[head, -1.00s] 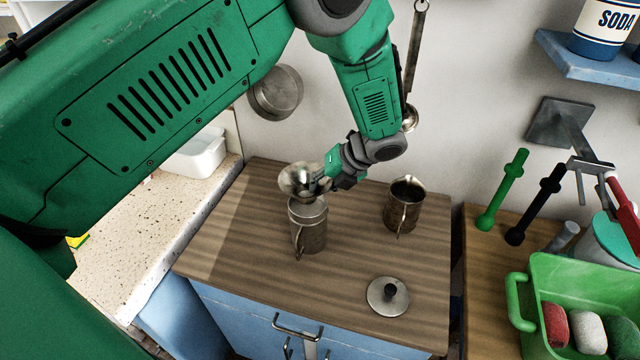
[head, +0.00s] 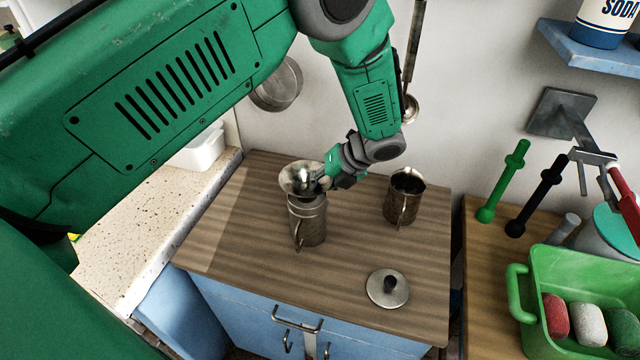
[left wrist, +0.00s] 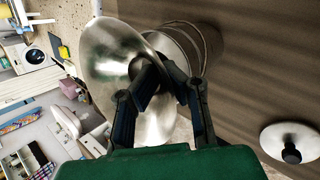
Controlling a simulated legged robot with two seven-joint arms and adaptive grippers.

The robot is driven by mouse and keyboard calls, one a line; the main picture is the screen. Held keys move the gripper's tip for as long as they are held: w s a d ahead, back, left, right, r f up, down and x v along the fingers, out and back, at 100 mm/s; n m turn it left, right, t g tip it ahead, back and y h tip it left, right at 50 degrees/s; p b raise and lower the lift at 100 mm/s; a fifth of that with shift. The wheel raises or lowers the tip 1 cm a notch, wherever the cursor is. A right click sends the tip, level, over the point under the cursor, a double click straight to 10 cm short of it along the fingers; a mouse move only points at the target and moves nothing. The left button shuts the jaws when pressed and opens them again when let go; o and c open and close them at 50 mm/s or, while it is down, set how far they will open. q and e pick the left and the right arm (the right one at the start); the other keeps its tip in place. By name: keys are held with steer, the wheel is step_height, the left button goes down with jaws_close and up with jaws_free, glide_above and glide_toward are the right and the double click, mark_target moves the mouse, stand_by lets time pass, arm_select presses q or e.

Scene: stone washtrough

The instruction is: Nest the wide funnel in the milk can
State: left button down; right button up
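The wide funnel (head: 296,176) is shiny metal with a flared mouth and shows tilted just above the milk can's mouth in the head view. The milk can (head: 309,226) is a grey metal can with a side handle, upright on the wooden top. My left gripper (head: 324,181) is shut on the funnel. In the left wrist view the dark fingers (left wrist: 168,82) close around part of the funnel (left wrist: 108,58), with the can (left wrist: 205,42) close behind. I cannot tell whether funnel and can touch. My right gripper is not in view.
A metal jug (head: 404,200) stands right of the can. A round lid with a black knob (head: 388,288) lies near the front of the wooden top (head: 250,235). A pan (head: 277,84) and a ladle (head: 410,108) hang behind. A green bin (head: 590,275) is at right.

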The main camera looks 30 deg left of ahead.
arm_select(q)
steer(key=shift+f, duration=0.2)
steer(key=shift+f+b, duration=0.3)
steer(key=shift+f, duration=0.1)
stand_by(0.4)
steer(key=c, duration=1.1)
jaws_free()
steer(key=shift+s+d, duration=0.1)
steer(key=shift+c, duration=0.2)
steer(key=shift+r+p, duration=0.9)
steer(key=shift+r, duration=0.05)
step_height(320, 180, up, 3)
steer(key=p, duration=0.2)
steer(key=shift+p, duration=0.35)
steer(key=shift+r, duration=1.1)
